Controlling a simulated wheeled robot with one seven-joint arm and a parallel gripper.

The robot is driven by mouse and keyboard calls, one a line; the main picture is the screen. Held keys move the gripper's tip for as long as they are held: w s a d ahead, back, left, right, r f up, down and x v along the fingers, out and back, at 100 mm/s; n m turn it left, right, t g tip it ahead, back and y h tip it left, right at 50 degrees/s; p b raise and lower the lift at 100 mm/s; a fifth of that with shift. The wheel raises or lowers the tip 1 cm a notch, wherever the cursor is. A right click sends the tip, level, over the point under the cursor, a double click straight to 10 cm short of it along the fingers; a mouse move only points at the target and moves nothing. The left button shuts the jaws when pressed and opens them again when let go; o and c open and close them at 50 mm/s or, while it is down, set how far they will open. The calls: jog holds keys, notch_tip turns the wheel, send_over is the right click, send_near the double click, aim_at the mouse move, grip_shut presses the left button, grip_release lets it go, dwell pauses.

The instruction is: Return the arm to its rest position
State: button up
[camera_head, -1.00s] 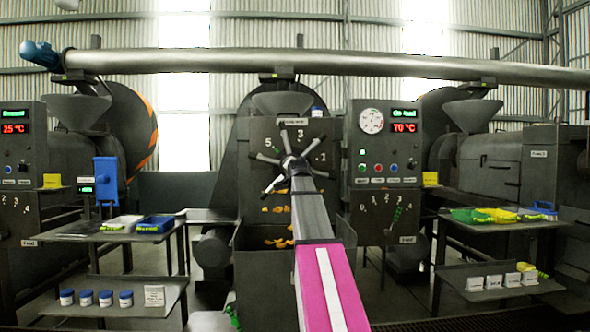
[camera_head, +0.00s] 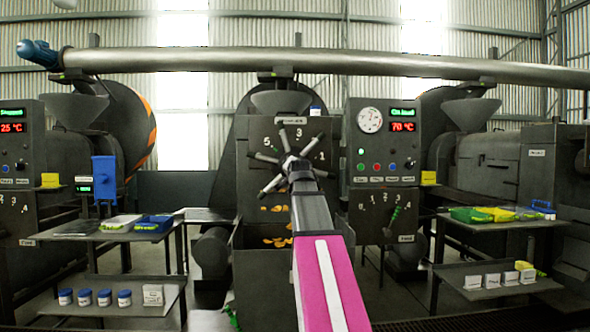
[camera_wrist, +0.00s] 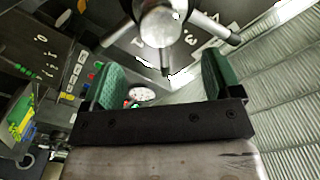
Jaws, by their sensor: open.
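My arm, with a pink and white link, reaches forward from the bottom middle of the head view toward the central press. My gripper shows in the wrist view (camera_wrist: 168,85) with its two green-padded fingers wide apart and nothing between them. In the head view the gripper itself is hidden behind my arm. The spoked handwheel (camera_head: 288,163) on the press front is just beyond the arm's end. In the wrist view the wheel's round hub (camera_wrist: 162,20) and spokes lie ahead of the fingertips, and I see a gap between them and the fingers.
A control panel (camera_head: 384,150) with a gauge stands right of the wheel. A left table (camera_head: 100,236) holds trays, with several blue-capped jars below. A right table (camera_head: 500,226) holds bags, gloves and a blue tray. Orange cake pieces (camera_head: 278,242) show under the wheel.

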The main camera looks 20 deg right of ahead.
dwell(0.4)
jog(key=s+a+f+n+g+y, duration=0.1)
jog(key=a+f+n+g+y, duration=0.25)
jog(key=f, duration=1.55)
jog(key=s+a+f+n+g, duration=0.15)
jog(key=a+f+g, duration=0.45)
jog(key=f, duration=1.4)
jog(key=s+a+f+n+g, duration=0.3)
jog(key=s+f, duration=0.7)
jog(key=f, duration=0.4)
jog(key=s+a+f+n+g+y, duration=0.1)
jog(key=s+a+f+n+g, duration=0.2)
jog(key=s+a+f+g, duration=0.2)
jog(key=s+a+f, duration=0.3)
jog(key=s+f, duration=0.3)
jog(key=f, duration=0.4)
jog(key=shift+s+a+y, duration=0.1)
jog(key=shift+y, duration=0.15)
